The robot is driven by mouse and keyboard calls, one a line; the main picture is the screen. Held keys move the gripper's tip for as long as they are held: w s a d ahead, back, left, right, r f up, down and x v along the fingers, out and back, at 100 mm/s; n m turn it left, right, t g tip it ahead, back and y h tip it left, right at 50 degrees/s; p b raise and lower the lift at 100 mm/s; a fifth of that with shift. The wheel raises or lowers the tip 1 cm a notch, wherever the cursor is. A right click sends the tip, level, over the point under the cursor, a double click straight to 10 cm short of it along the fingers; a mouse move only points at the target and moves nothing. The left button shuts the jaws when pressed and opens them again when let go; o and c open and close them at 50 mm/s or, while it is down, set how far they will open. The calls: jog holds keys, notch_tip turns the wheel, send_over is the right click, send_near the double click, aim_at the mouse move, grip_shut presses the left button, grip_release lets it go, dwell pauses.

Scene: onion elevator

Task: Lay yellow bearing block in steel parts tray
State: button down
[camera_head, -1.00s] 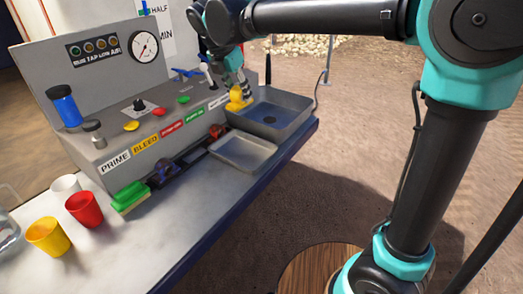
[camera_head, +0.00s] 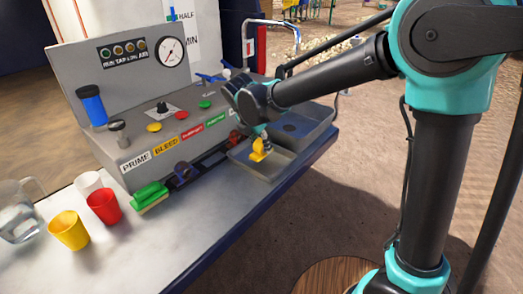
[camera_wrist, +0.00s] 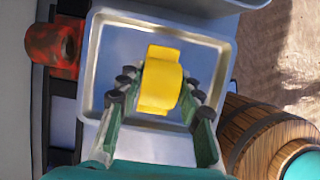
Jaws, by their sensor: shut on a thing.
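The yellow bearing block (camera_head: 260,149) is held by my gripper (camera_head: 262,140) over the shallow steel parts tray (camera_head: 272,172). In the wrist view the yellow block (camera_wrist: 160,82) sits between my gripper's two fingers (camera_wrist: 157,92), which are shut on its sides. The steel tray's floor and rim (camera_wrist: 112,50) show around and below it. The block looks above or near the tray floor; I cannot tell if it touches.
A deeper grey basin (camera_head: 318,112) adjoins the tray behind. The control panel (camera_head: 150,110) stands to the left. A wooden barrel (camera_wrist: 262,135) shows right in the wrist view.

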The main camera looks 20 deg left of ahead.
jog(key=shift+f, duration=1.2)
jog(key=shift+f, duration=0.1)
jog(key=c, duration=1)
grip_release()
jog(key=v, duration=1.2)
jog(key=shift+s, duration=0.1)
jog(key=shift+d, duration=0.1)
